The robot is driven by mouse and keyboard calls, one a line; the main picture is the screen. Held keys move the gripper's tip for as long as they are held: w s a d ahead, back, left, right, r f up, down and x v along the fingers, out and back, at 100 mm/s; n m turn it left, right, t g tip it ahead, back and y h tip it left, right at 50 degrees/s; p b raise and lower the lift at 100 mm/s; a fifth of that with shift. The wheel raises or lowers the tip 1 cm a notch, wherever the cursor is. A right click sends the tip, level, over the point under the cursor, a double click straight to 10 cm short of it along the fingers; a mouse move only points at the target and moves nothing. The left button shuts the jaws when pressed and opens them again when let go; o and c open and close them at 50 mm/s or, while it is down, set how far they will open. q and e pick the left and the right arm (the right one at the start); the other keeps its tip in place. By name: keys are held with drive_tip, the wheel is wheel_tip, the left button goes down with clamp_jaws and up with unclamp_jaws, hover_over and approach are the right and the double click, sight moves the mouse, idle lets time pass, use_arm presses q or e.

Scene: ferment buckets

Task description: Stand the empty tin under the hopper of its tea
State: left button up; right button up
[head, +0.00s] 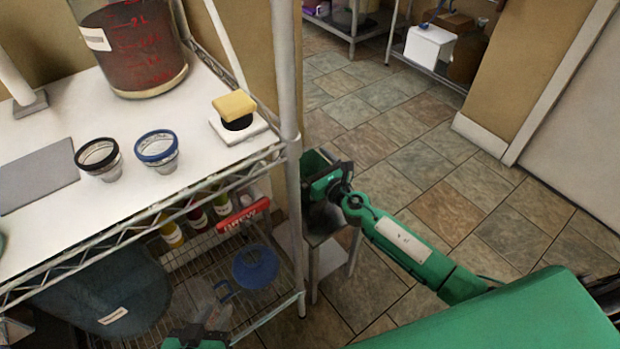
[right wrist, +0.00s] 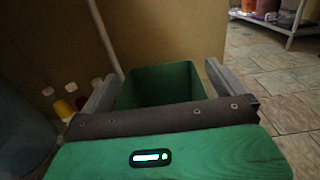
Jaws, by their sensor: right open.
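I cannot make out a tea tin or a tea hopper in either view. My right gripper (head: 318,190) is beyond the right end of the wire shelf unit, at a green open-topped bin (head: 313,161). In the right wrist view the two fingers of my right gripper (right wrist: 160,82) are wide apart, with the green bin (right wrist: 162,69) ahead between them; I cannot tell whether they touch it. My left gripper (head: 200,335) shows only partly at the bottom edge, in front of the lower shelf. Its jaws are too cut off to read.
The lower shelf holds bottles and a blue funnel (head: 255,268). The tiled floor (head: 400,150) is open.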

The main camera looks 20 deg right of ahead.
drive_tip(key=c, duration=1.5)
drive_tip(key=shift+o, duration=0.2)
drive_tip(key=shift+r, duration=0.15)
